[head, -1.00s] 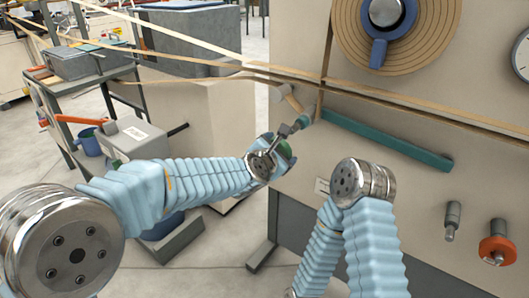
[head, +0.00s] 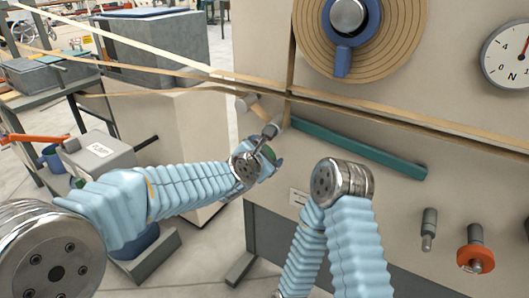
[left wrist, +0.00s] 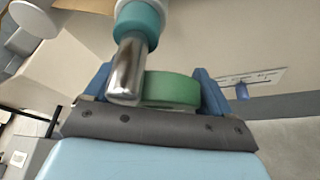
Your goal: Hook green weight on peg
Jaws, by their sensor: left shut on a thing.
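The green weight (left wrist: 172,88) sits between the two blue fingers of my left gripper (left wrist: 155,88) in the left wrist view. In the head view my left gripper (head: 268,162) is shut on it near the beige panel, and only a little green shows. A metal peg (left wrist: 128,70) with a teal collar stands in front of the weight's left part in the wrist view. In the head view the peg (head: 271,130) is just above the gripper. I cannot tell whether weight and peg touch. My right gripper is not in view; only my right arm shows.
A teal bar (head: 360,150) and tan strips run across the panel. A wound roll with a blue handle (head: 345,45) is above, and a dial (head: 510,55) is at right. A grey knob (head: 429,228) and an orange knob (head: 476,255) stick out below.

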